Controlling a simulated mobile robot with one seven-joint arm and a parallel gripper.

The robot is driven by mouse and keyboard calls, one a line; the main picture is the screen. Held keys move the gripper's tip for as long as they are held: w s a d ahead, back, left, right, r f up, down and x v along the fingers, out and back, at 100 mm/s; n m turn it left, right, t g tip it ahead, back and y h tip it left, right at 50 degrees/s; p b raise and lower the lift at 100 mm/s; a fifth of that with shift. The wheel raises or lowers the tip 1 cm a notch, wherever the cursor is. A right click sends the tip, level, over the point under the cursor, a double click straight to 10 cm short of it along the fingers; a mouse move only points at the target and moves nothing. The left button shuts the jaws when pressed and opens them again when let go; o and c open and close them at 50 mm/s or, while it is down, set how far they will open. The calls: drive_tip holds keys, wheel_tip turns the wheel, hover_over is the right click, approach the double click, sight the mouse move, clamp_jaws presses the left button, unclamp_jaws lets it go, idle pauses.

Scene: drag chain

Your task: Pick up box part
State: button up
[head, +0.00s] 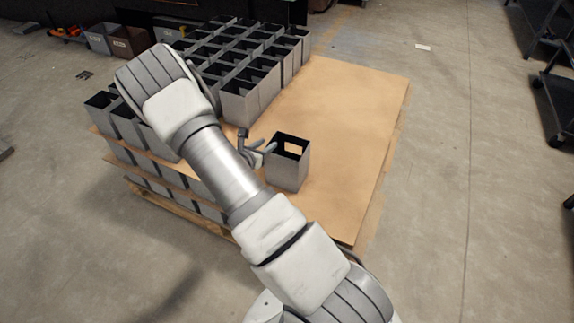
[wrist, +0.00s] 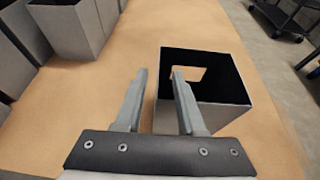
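A grey, open-topped box part (head: 287,163) stands upright and alone on the brown board, with a dark inside and a light opening visible in it. In the wrist view the same box part (wrist: 222,120) is just beyond and to the right of my gripper. In the head view my gripper (head: 268,146) is at the box part's left top edge, partly hidden by my arm. The right finger overlaps the box's near side in the wrist view; I cannot tell if they touch.
Several similar boxes (head: 240,103) stand in rows on the board's far left, and more (head: 103,101) stand at its near left. More boxes sit in layers below the board (head: 345,120). The board's right side is bare. Dark carts (head: 556,95) stand on the floor at right.

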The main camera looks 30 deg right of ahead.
drive_tip(key=b+x, duration=0.1)
drive_tip(key=x, duration=0.3)
drive_tip(key=shift+a, duration=0.1)
clamp_jaws()
drive_tip(key=shift+r, duration=0.1)
idle(1.2)
